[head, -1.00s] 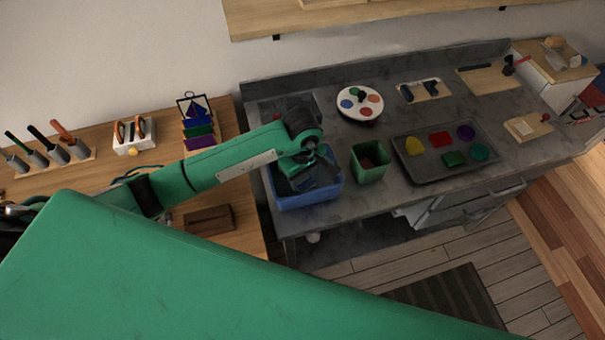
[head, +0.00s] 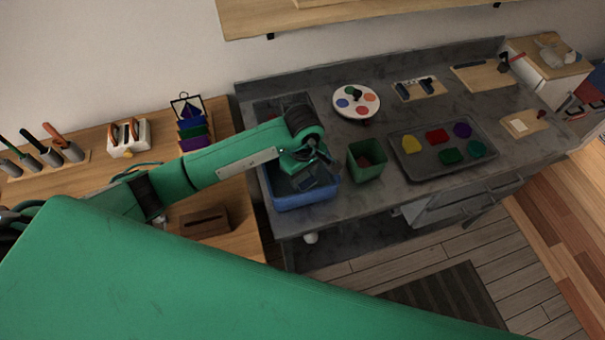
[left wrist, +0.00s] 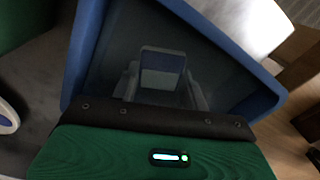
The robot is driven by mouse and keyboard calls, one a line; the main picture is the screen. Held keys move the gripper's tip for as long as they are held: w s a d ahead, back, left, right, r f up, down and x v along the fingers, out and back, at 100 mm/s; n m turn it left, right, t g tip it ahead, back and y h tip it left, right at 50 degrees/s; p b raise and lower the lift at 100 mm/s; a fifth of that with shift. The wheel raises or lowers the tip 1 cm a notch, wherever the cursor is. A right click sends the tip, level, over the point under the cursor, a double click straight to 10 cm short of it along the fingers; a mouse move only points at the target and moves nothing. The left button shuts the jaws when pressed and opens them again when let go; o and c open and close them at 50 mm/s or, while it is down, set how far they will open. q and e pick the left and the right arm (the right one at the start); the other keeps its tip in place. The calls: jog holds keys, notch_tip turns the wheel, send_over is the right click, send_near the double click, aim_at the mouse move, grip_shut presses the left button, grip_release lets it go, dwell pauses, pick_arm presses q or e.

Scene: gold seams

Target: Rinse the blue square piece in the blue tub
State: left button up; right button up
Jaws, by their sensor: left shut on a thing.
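The blue tub (head: 304,200) stands at the left end of the grey counter, beside a green bin. My left gripper (head: 313,175) points down into the tub, and the arm hides part of its inside. In the left wrist view the tub's blue rim (left wrist: 85,48) surrounds the dark inside. There the left gripper (left wrist: 162,88) is shut on the blue square piece (left wrist: 163,62), whose upper part looks blue and lower part grey-green. The water level and how deep the piece is cannot be told. My right gripper is not in view.
The green bin (head: 367,161) stands close to the right of the tub. A dark tray (head: 428,173) with several coloured pieces lies farther right. A white palette (head: 356,101) lies behind. A wooden bench (head: 85,185) with a small rack (head: 193,135) is on the left.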

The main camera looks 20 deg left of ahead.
pick_arm(q)
jog(key=shift+s+a, duration=0.15)
jog(key=shift+a, duration=0.1)
jog(key=shift+s+a, duration=0.15)
jog(key=shift+a, duration=0.05)
dwell(0.5)
jog(key=shift+r+p, duration=0.95)
jog(key=shift+r, duration=1.05)
jog(key=shift+r+p, duration=0.95)
jog(key=shift+r, duration=1.05)
notch_tip(320, 180, up, 4)
jog(key=shift+f+p, duration=0.25)
jog(key=shift+p, duration=0.45)
